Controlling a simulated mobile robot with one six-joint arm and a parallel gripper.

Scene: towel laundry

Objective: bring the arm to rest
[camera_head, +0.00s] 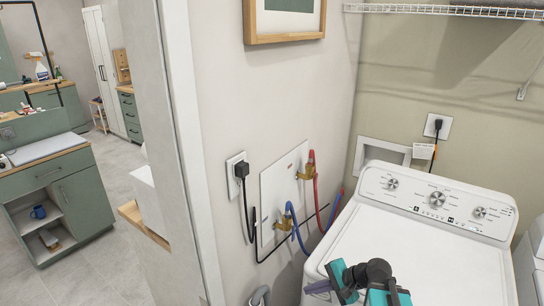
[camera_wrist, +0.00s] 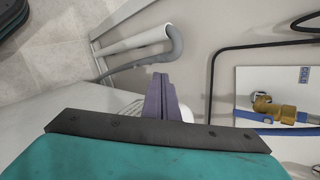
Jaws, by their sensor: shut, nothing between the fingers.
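My gripper (camera_head: 319,287) shows at the bottom of the head view, its purple fingers pointing left in front of the white washing machine (camera_head: 420,262). In the wrist view my gripper (camera_wrist: 161,78) has its two purple fingers pressed together with nothing between them. My arm, teal and black, shows only in part at the bottom edge of the head view. No towel is visible in either view.
The wall on the left carries a valve box (camera_head: 284,195) with red and blue hoses; a brass valve (camera_wrist: 280,110) is right of the fingers in the wrist view. A grey drain hose (camera_wrist: 172,50) lies ahead of them. A doorway left opens onto a green cabinet (camera_head: 85,205).

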